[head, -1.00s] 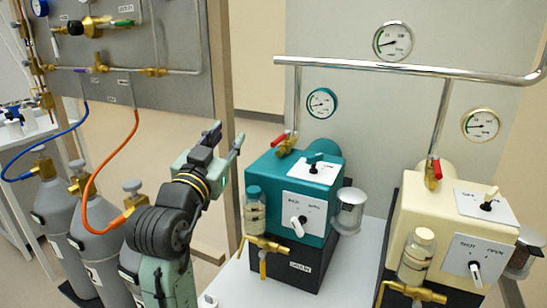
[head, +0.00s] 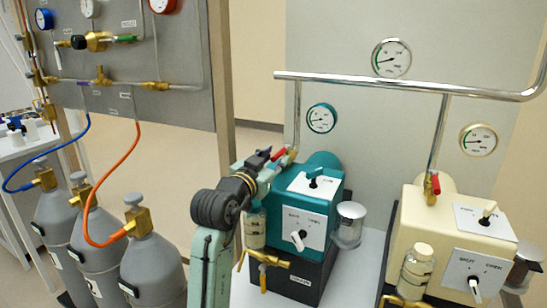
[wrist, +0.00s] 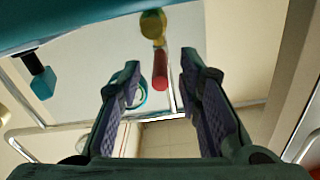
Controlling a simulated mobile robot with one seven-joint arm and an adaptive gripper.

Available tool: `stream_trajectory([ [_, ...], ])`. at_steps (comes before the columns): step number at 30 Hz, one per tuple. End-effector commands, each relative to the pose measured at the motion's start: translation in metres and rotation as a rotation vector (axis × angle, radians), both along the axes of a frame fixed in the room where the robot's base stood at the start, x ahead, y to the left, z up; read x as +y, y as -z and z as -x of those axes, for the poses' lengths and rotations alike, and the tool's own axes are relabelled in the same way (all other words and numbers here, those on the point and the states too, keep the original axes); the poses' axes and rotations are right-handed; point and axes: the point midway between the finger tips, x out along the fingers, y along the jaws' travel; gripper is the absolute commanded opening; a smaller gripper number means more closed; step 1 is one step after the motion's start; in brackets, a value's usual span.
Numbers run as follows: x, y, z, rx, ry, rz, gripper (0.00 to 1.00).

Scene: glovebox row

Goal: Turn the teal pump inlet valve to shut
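The teal pump (head: 263,192) stands right of my arm in the head view. A brass valve with a red lever (head: 279,150) sits at the foot of the metal pipe above its back left. In the wrist view the lever (wrist: 160,72) runs from its brass body (wrist: 152,26) toward the space between my fingertips. My gripper (head: 268,158) is open beside the lever in the head view. In the wrist view its two fingers (wrist: 160,88) stand apart on either side of the lever's end, and contact cannot be made out.
A teal-tipped toggle (head: 315,176) stands on the pump's top plate, and a white-handled knob (head: 299,238) on its front plate. A teal-rimmed gauge (head: 321,118) is behind. The cream pump (head: 413,215) is at right. Gas cylinders (head: 150,262) stand left of my arm.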

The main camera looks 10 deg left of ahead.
Motion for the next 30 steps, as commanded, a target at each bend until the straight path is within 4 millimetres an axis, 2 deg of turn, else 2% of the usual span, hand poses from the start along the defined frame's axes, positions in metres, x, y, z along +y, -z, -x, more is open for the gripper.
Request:
stream_trajectory([
  [8, -0.0003, 0.0002, -0.0018, -0.001, 0.000, 0.000, 0.32],
  [23, -0.0002, 0.0002, -0.0014, -0.001, -0.001, 0.001, 0.00],
  [30, -0.0001, 0.0002, -0.0014, 0.000, -0.001, 0.001, 0.00],
])
